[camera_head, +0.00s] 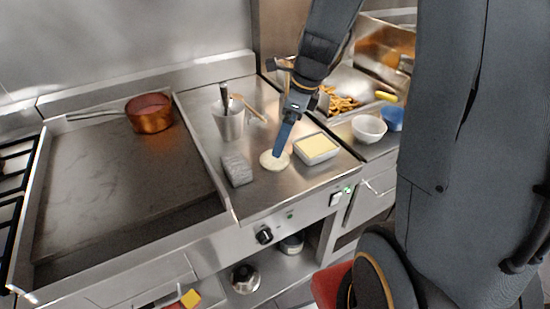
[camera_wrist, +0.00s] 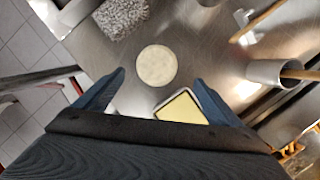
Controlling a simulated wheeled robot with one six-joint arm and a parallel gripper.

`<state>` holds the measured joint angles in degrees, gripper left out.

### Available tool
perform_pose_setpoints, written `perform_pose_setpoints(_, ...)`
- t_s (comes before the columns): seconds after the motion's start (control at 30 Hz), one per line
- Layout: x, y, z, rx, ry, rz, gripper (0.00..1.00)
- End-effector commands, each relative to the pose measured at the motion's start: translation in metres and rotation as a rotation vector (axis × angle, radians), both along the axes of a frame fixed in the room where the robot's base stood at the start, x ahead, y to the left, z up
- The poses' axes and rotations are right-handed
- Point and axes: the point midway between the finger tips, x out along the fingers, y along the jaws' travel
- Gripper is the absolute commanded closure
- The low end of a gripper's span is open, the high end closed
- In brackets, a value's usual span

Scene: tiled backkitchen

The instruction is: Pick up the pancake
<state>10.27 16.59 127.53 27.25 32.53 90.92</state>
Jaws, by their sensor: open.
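The pancake (camera_head: 268,162) is a pale round disc lying flat on the steel counter, left of a white butter dish (camera_head: 316,149). In the wrist view the pancake (camera_wrist: 156,65) lies beyond my fingertips, roughly midway between their lines. My gripper (camera_head: 283,146) has blue fingers and points down over the pancake, covering part of it in the head view. In the wrist view my gripper (camera_wrist: 160,76) is open with its two fingers wide apart and nothing between them. The exact height of the fingertips above the pancake is hard to tell.
A grey rough block (camera_head: 237,169) lies left of the pancake. A metal container (camera_head: 228,122) with utensils stands behind. A white bowl (camera_head: 368,129) and a fryer tray of fries (camera_head: 343,103) are to the right. A copper pot (camera_head: 149,113) stands on the griddle (camera_head: 120,185).

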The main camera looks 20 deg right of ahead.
Motion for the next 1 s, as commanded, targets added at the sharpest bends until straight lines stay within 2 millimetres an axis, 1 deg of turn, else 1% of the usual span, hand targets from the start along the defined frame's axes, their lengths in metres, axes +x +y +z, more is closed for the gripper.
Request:
perform_pose_setpoints(0.1, 0.001, 0.003, -0.012, 0.002, 0.004, -0.002, 0.11)
perform_pose_setpoints(0.33, 0.001, 0.009, -0.031, -0.001, 0.003, 0.001, 0.11)
perform_pose_setpoints(0.47, 0.0, 0.015, -0.049, 0.0, 0.006, 0.001, 0.11)
perform_pose_setpoints(0.6, 0.004, 0.018, -0.064, 0.0, 0.002, 0.002, 0.11)
perform_pose_setpoints(0.73, 0.005, 0.019, -0.071, -0.002, 0.001, 0.001, 0.11)
perform_pose_setpoints(0.93, 0.005, 0.019, -0.071, -0.001, 0.0, 0.002, 0.11)
perform_pose_setpoints(0.97, 0.005, 0.019, -0.071, -0.001, 0.0, 0.002, 0.13)
perform_pose_setpoints(1.0, 0.005, 0.019, -0.071, -0.001, 0.0, 0.002, 0.19)
